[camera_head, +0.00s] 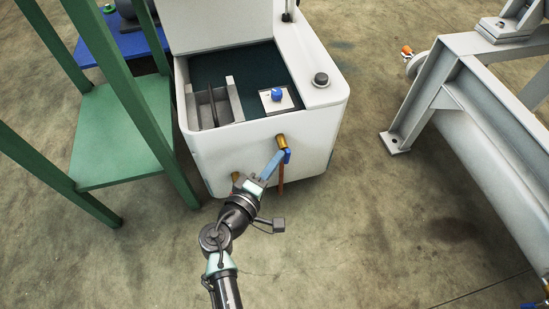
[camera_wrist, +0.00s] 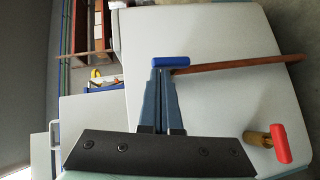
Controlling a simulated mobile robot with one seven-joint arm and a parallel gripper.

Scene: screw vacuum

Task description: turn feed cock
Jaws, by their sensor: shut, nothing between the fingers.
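A brass cock (camera_head: 281,140) with a blue handle (camera_head: 287,156) sticks out of the front of the white machine (camera_head: 325,128). In the wrist view the blue handle (camera_wrist: 170,62) lies across the tips of my gripper (camera_wrist: 163,74). My gripper's blue fingers (camera_head: 276,160) are shut with nothing between them, close to the handle; I cannot tell if they touch it. A second brass cock (camera_head: 235,177) sits lower left, partly hidden by my arm. In the wrist view a brass cock has a red handle (camera_wrist: 283,143). No label shows which is the feed cock.
A copper-coloured pipe (camera_head: 281,178) runs down from the blue-handled cock. A green stand (camera_head: 122,138) is close on the left. A grey metal frame (camera_head: 412,103) and large cylinder (camera_head: 480,165) stand on the right. The floor between them is clear.

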